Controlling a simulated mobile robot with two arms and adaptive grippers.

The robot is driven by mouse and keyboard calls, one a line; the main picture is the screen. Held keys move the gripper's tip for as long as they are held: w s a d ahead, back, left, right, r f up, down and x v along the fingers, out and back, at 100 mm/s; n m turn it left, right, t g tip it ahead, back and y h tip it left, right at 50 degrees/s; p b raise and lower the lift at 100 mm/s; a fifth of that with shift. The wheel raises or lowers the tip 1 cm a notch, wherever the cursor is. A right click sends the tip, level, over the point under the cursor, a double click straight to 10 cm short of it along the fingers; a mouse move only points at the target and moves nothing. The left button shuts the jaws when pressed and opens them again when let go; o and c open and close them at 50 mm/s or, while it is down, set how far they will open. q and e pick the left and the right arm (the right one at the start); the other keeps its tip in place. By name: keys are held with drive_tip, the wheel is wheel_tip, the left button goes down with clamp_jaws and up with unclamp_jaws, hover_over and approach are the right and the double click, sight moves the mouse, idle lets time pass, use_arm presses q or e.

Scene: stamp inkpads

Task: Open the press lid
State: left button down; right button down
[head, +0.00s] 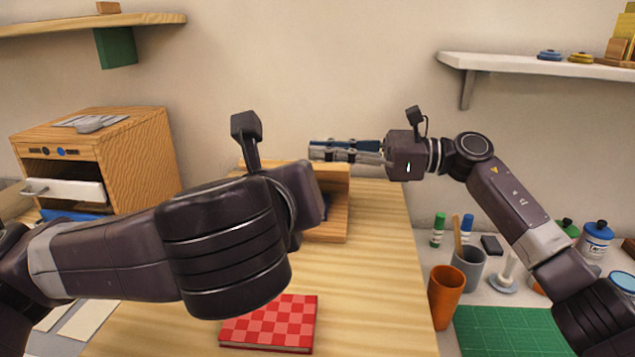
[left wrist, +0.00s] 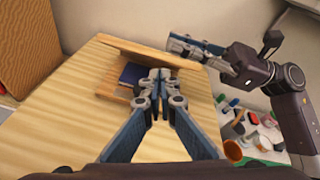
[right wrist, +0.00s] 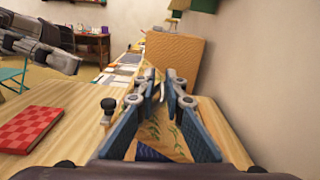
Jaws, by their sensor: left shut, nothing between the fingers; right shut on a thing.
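The wooden press (head: 325,232) stands on the far part of the table, partly hidden behind my left arm. Its lid (head: 336,178) is tilted up; it also shows in the left wrist view (left wrist: 140,50), with a dark blue thing (left wrist: 131,75) under it. My right gripper (head: 318,151) is at the lid's upper edge, shut on it; the exact contact is hard to see. In the right wrist view its fingers (right wrist: 168,85) have a patterned wooden surface below. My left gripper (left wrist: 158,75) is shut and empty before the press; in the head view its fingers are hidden.
A red checkered book (head: 270,322) lies at the table's front. A wooden drawer cabinet (head: 140,155) stands at the left. An orange cup (head: 445,297), a grey cup (head: 468,268) and bottles stand at the right. The table right of the press is clear.

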use_arm(q)
wheel_tip(320, 180, down, 4)
drive_tip(key=s+d+m, duration=0.2)
drive_tip(key=s+m, duration=0.1)
drive_tip(key=m, duration=0.1)
use_arm(e)
drive_tip(key=shift+w+d+f, duration=0.15)
drive_tip(key=shift+w+f, duration=0.1)
use_arm(q)
drive_tip(key=shift+g, duration=0.3)
drive_tip(key=x, duration=1)
drive_tip(key=shift+w+a+f, duration=0.1)
drive_tip(key=shift+a+f, duration=0.1)
drive_tip(key=shift+f, duration=0.2)
drive_tip(key=shift+w+d+r, duration=0.1)
drive_tip(key=shift+w+r, duration=0.25)
drive_tip(key=shift+r, duration=0.25)
drive_tip(key=shift+w+d+r, duration=0.1)
drive_tip(key=shift+w+r, duration=0.2)
drive_tip(key=shift+r, duration=0.25)
drive_tip(key=shift+w+r, duration=0.4)
drive_tip(key=shift+r, duration=0.2)
